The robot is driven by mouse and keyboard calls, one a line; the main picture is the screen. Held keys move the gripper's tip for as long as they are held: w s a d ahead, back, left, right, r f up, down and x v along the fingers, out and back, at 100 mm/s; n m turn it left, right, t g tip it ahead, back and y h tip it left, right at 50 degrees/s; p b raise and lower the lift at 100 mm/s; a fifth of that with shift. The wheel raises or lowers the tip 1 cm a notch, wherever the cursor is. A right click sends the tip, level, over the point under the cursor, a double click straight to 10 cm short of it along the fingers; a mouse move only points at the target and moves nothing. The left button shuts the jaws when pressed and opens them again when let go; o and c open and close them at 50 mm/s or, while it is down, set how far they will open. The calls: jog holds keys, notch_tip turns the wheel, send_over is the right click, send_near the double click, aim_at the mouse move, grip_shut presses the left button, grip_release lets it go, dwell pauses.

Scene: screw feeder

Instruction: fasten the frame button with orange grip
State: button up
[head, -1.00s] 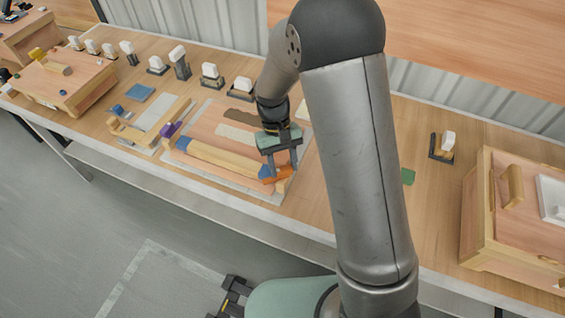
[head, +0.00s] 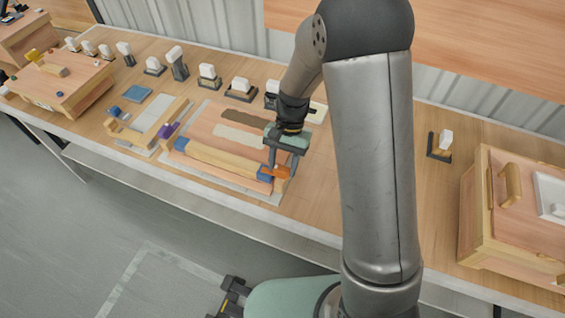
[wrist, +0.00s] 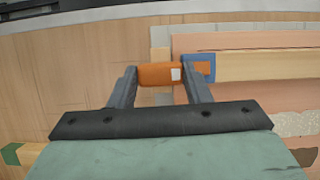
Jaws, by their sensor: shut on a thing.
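The orange grip (head: 280,172) is at the right end of the frame, a long pale wooden bar (head: 222,162) with blue end pieces. My gripper (head: 282,168) reaches down over that end and is shut on the orange grip. In the wrist view the orange grip (wrist: 152,75) lies between the two fingers, with a small pale patch near its right end. The blue end piece (wrist: 200,68) is right beside it; whether they touch or are joined is hard to tell. The button itself cannot be told apart from the grip.
The frame lies on a pinkish board (head: 200,128) over a grey mat. A purple piece (head: 168,130) is at the bar's far left. White-topped holders (head: 208,77) line the back. A wooden box (head: 490,210) stands at the right; bare tabletop lies before it.

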dwell(0.6)
jog(key=o, duration=1)
jog(key=shift+r, duration=0.1)
jog(key=v, duration=1.7)
jog(key=shift+s+d+r, duration=0.1)
jog(key=shift+r, duration=0.1)
jog(key=s+d+n+t, duration=0.1)
jog(key=s+d, duration=0.1)
jog(key=s, duration=0.5)
jog(key=s+d+n+t+h+p, duration=0.1)
jog(key=s+d+n+t, duration=0.1)
jog(key=s, duration=0.6)
jog(key=s+d+n+t, duration=0.1)
jog(key=s+d+n, duration=0.1)
jog(key=s, duration=0.5)
jog(key=shift+s+d+f+t+h, duration=0.3)
jog(key=shift+d+h, duration=0.1)
jog(key=shift+d, duration=0.2)
